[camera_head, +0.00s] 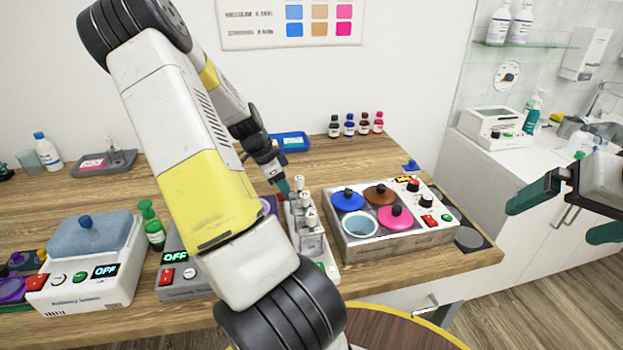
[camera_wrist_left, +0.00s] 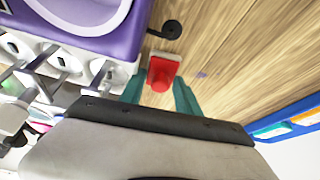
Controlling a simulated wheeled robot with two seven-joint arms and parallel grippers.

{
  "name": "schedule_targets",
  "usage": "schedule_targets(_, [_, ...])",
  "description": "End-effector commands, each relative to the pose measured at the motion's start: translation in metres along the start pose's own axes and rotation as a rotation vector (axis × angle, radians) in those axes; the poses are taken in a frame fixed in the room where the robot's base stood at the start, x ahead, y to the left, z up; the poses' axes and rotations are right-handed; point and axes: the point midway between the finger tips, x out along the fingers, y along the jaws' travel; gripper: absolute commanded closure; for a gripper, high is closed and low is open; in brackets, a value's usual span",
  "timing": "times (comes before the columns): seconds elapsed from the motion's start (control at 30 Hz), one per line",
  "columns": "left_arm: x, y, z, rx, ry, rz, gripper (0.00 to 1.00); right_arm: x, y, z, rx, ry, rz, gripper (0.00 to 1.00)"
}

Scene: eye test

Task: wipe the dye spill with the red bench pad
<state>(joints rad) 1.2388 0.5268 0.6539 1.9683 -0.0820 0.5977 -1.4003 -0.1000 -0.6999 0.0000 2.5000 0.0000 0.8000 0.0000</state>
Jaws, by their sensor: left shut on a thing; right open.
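The red bench pad (camera_wrist_left: 160,74) is between the teal fingers of my left gripper (camera_wrist_left: 160,92), which is shut on it close above the wooden bench. My right gripper (camera_head: 562,214) is open and empty, off the bench at the right.
A bottle rack (camera_head: 330,262) stands close beside my left gripper. A purple-topped device (camera_wrist_left: 75,40) and a black round-ended item (camera_wrist_left: 170,30) are near the pad. A blue tray (camera_head: 291,142) lies behind. A box with colored lids (camera_head: 395,240) stands right.

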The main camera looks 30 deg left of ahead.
Motion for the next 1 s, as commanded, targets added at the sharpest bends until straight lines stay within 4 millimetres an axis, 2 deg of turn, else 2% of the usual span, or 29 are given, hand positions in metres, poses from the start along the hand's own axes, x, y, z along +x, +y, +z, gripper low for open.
schedule_targets(0.2, [0.0, -0.018, -0.003, 0.002, 0.002, 0.0, 0.93, 0.0, 0.0, 0.0, 0.0, 0.0, 0.0, 0.0])
schedule_targets(0.47, [0.001, -0.029, -0.004, 0.001, 0.002, -0.002, 0.93, 0.0, 0.0, 0.0, 0.0, 0.0, 0.0, 0.0])
schedule_targets(0.8, [0.004, -0.058, -0.006, 0.001, 0.002, -0.004, 0.93, 0.0, 0.0, 0.0, 0.0, 0.0, 0.0, 0.0])
schedule_targets(1.0, [0.004, -0.063, -0.006, 0.001, 0.002, -0.003, 0.93, 0.0, 0.0, 0.0, 0.0, 0.0, 0.0, 0.0])
